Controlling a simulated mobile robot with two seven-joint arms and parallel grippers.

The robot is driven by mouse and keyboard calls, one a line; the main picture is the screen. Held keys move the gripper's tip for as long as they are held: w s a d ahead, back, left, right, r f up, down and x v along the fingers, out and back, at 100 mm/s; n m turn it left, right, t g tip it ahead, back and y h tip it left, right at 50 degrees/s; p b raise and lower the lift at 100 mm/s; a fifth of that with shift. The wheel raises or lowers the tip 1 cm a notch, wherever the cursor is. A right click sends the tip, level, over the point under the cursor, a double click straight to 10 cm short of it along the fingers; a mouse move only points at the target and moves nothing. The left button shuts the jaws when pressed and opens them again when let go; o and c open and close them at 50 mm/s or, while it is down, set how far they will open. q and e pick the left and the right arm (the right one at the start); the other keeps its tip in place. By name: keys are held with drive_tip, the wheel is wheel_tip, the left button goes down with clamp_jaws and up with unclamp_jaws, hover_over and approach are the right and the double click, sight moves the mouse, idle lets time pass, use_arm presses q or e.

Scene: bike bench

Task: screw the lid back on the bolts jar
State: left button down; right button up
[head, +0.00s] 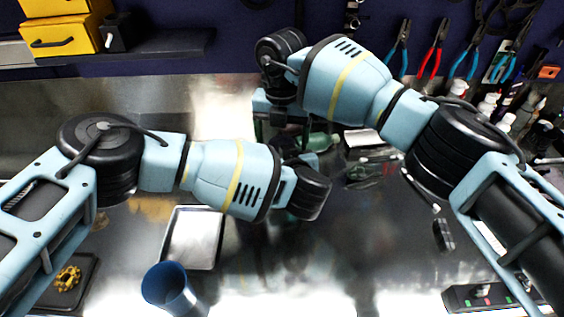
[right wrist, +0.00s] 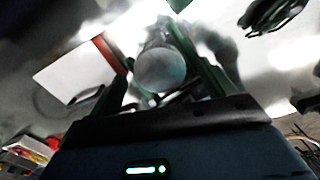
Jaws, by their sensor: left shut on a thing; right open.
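In the right wrist view a round, pale grey disc-like top (right wrist: 160,68) with a clear-looking body behind it shows between the fingers of my right gripper (right wrist: 155,50). It looks like the bolts jar, but I cannot tell whether the round face is the lid or the jar's mouth. The right gripper is open around it, with no clear contact. In the head view the right gripper (head: 278,118) points down near the bench middle. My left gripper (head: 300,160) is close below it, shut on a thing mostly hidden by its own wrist. A greenish, glassy shape (head: 320,142) shows just beside it.
A metal tray (head: 192,237) and a blue cup (head: 168,287) stand at the front left. Pliers (head: 433,48) hang at the back right, above several bottles (head: 487,106). The front middle is clear.

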wheel_tip(320, 180, up, 12)
idle(0.5)
use_arm(q)
drive_tip(key=shift+c, duration=1.5)
unclamp_jaws()
drive_tip(key=v, duration=0.6)
drive_tip(key=shift+s+d+r+p, duration=0.15)
drive_tip(key=shift+s+p, duration=0.1)
drive_tip(key=shift+p, duration=0.05)
drive_tip(key=shift+s+d+r, duration=0.1)
drive_tip(key=shift+s+r, duration=0.05)
drive_tip(key=shift+s, duration=0.45)
use_arm(e)
drive_tip(key=shift+s+r, duration=0.2)
drive_tip(key=shift+r, duration=0.9)
drive_tip(key=shift+w, duration=0.1)
